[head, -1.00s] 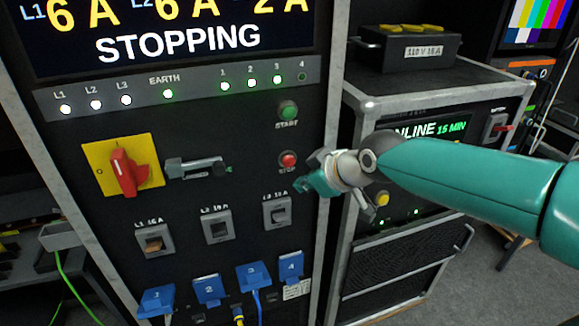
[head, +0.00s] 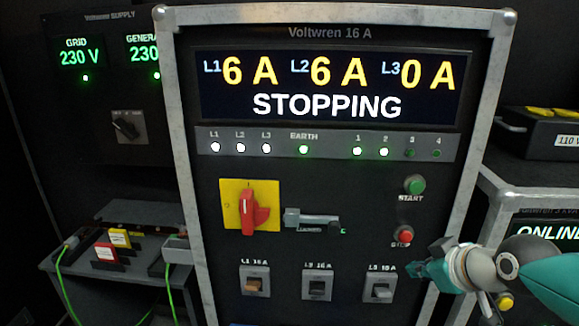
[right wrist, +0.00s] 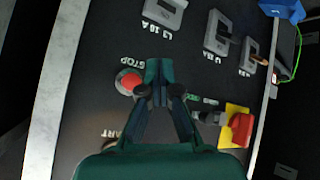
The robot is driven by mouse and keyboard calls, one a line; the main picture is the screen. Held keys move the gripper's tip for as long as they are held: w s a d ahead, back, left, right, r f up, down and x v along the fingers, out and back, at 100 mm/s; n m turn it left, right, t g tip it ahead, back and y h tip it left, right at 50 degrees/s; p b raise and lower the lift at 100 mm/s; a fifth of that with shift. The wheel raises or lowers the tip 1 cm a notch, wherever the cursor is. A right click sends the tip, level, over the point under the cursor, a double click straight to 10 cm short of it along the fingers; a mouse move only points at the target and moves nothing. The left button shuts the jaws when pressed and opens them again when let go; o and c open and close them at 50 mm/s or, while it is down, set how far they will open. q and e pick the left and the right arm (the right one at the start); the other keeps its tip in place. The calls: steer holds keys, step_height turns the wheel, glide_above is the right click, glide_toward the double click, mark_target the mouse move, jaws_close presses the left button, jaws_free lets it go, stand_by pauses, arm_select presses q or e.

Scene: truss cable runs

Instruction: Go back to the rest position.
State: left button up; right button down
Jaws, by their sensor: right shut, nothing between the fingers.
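My right gripper (head: 432,270) is shut and empty, in front of the power cabinet near its lower right. In the right wrist view its closed fingertips (right wrist: 160,68) show beside the red STOP button (right wrist: 130,82); I cannot tell the exact gap. In the head view the STOP button (head: 404,236) is up and left of the gripper, with the green START button (head: 414,184) above. The display (head: 326,86) reads STOPPING, with L1 6 A, L2 6 A and L3 0 A. My left gripper is not in view.
A red rotary switch (head: 250,208) on a yellow plate and several breakers, such as the right one (head: 380,288), are on the panel. A black case (head: 540,130) and another unit stand at the right. A low shelf (head: 120,275) with green cables is at the left.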

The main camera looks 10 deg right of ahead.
steer(key=s+a+f+g+y, duration=0.1)
steer(key=s+a+f+g, duration=0.15)
steer(key=f, duration=0.75)
steer(key=s+a+f+g, duration=0.15)
steer(key=a+f, duration=0.25)
steer(key=f, duration=0.5)
steer(key=s+a+f+g+y, duration=0.1)
steer(key=a+f+g, duration=0.25)
steer(key=f, duration=0.65)
steer(key=s+a+f+m, duration=0.3)
steer(key=s+a+f, duration=0.1)
steer(key=s+f, duration=0.2)
steer(key=s+a+f+m+g+y, duration=0.1)
steer(key=s+a+f+m, duration=0.3)
steer(key=s+f, duration=0.3)
steer(key=shift+x, duration=1.05)
steer(key=shift+s, duration=0.15)
